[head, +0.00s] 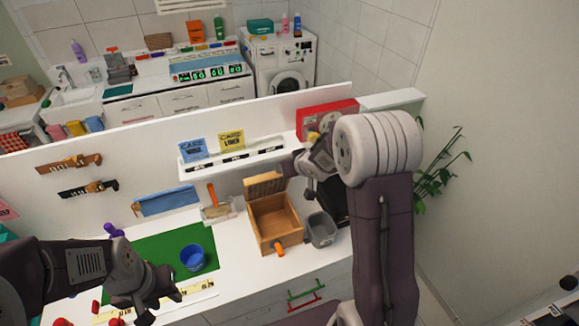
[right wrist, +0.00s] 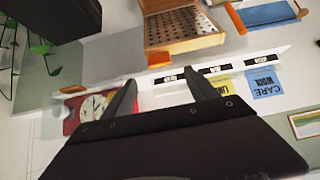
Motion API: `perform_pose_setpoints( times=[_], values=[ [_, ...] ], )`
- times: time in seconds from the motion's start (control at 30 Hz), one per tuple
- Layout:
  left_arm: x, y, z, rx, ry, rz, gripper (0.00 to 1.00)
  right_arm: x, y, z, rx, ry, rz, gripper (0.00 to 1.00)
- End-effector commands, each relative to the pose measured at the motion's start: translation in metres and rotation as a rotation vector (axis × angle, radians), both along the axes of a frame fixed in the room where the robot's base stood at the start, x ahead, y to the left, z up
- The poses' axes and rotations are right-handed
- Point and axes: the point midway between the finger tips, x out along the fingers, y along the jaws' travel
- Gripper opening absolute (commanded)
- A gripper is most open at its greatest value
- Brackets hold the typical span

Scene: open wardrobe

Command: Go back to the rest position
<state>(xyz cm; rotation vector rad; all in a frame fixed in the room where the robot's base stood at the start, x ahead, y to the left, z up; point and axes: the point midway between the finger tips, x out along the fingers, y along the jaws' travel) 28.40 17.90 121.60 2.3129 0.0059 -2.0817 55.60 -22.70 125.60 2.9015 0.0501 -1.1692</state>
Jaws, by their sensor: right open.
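My left gripper (head: 164,303) is at the lower left of the head view, above the front of the white bench (head: 224,262). Its dark fingers look spread, with nothing visible between them. My right arm rises at the right of the head view and bends over the bench. Its gripper is small and partly hidden there, near the wall shelf (head: 232,159). In the right wrist view the right gripper (right wrist: 161,92) has two dark fingers well apart and empty, pointing toward the shelf and back wall.
An open wooden box (head: 274,222) and a grey bin (head: 321,229) stand near my right arm. A blue cup (head: 193,257) is on the green mat (head: 150,252) near my left gripper. A red box (head: 318,115) sits on the shelf. A plant (head: 437,170) stands right.

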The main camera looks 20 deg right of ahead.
Motion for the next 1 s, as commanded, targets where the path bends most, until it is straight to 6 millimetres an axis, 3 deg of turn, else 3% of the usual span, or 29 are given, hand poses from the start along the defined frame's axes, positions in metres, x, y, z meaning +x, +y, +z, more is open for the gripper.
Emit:
perform_pose_setpoints(
  times=[0.43, 0.53, 0.63, 0.67, 0.73, 0.8, 0.9, 1.0],
  values=[
    [0.000, 0.000, -0.003, 0.000, 0.000, 0.000, 0.36, 0.000, 0.001, -0.003, 0.000, 0.001, 0.001, 0.67],
    [0.000, 0.000, -0.033, 0.000, 0.000, 0.000, 0.36, 0.002, 0.009, -0.021, -0.003, -0.023, 0.019, 0.67],
    [0.000, 0.000, -0.091, 0.000, 0.000, 0.000, 0.36, -0.007, 0.030, -0.050, 0.008, -0.062, 0.038, 0.67],
    [0.000, 0.000, -0.110, 0.000, 0.000, 0.000, 0.36, -0.019, 0.034, -0.066, 0.018, -0.047, 0.020, 0.67],
    [0.000, 0.000, -0.149, 0.000, 0.001, 0.000, 0.36, -0.060, 0.038, -0.112, 0.023, 0.042, -0.032, 0.67],
    [0.000, 0.000, -0.167, 0.000, 0.002, 0.000, 0.36, -0.109, 0.039, -0.147, 0.020, 0.172, -0.076, 0.67],
    [0.000, 0.000, -0.174, 0.000, 0.001, 0.000, 0.36, -0.175, 0.040, -0.181, 0.020, 0.366, -0.106, 0.67],
    [0.000, 0.000, -0.168, 0.000, 0.000, 0.000, 0.36, -0.230, 0.044, -0.196, 0.027, 0.541, -0.111, 0.67]
  ],
)
